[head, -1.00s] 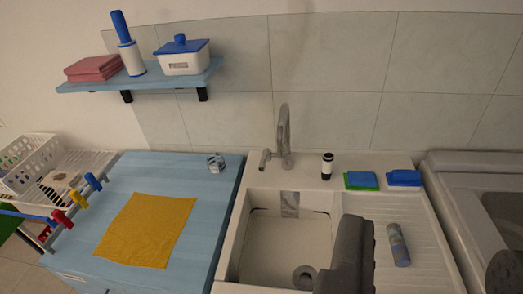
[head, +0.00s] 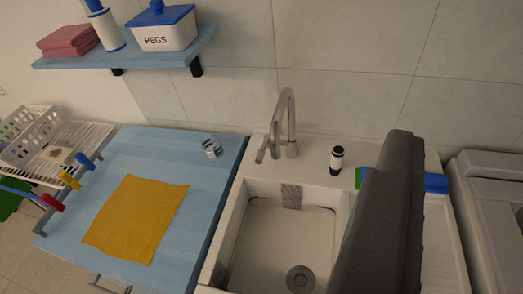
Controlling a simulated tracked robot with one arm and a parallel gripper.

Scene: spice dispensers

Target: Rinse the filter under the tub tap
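The tub is the white sink (head: 225,225), with a dark round drain (head: 300,279) in its floor. Its tall curved metal tap (head: 290,120) stands at the back rim; I see no water running. I cannot identify the filter with certainty. A grey-blue cylinder lay on the ribbed drainboard in the earlier view; that spot is now hidden behind a large dark grey part of my arm (head: 385,225). This part covers the right side of the sink. No gripper fingers can be made out, so their opening and any hold are unclear.
A black-and-white bottle (head: 336,160) stands right of the tap. Green and blue items (head: 435,183) lie partly hidden behind my arm. Left are a blue counter (head: 210,185), yellow cloth (head: 135,219) and small patterned jar (head: 212,148). A shelf (head: 90,62) holds a pegs box (head: 163,30).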

